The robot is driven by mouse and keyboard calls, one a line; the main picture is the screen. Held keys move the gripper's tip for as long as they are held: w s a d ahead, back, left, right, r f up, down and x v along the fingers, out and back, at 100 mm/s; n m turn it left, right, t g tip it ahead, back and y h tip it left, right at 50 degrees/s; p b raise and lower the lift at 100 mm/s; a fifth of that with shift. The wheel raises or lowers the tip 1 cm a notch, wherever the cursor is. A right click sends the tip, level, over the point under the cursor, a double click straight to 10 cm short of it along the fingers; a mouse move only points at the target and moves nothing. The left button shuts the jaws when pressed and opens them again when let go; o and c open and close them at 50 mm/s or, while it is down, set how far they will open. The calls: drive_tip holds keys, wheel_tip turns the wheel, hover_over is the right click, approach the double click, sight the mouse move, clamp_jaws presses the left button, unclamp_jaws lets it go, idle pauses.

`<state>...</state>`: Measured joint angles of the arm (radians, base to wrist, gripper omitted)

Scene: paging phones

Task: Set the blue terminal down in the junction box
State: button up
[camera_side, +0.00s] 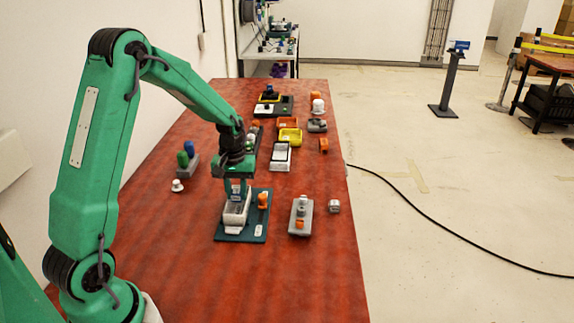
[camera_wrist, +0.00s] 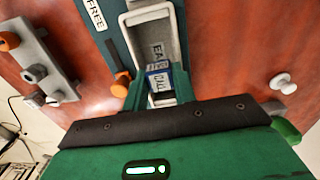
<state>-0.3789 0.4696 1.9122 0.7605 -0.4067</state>
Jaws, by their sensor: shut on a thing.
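My gripper (camera_wrist: 158,88) is shut on the blue terminal (camera_wrist: 158,68), a small block with a blue top and a white lettered face. The junction box seems to be the pale open box (camera_wrist: 134,18), with lettering on its floor, partly covered by the terminal and fingers. The box (camera_side: 235,212) stands on a teal plate (camera_side: 259,217) in the side view. My gripper (camera_side: 237,187) points down over the far end of the box there. The terminal is hard to make out in the side view. I cannot tell whether it touches the box floor.
An orange knob (camera_side: 263,199) stands on the plate close beside the box. A grey block with fittings (camera_side: 300,219) and a small grey piece (camera_side: 334,206) lie to the right. A white knob (camera_side: 177,186) is left. Several trays, including a yellow one (camera_side: 290,136), fill the table behind.

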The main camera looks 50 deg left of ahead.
idle(0.3)
drive_tip(key=o, duration=1)
drive_tip(key=shift+r, duration=0.2)
drive_tip(key=shift+r, duration=2.35)
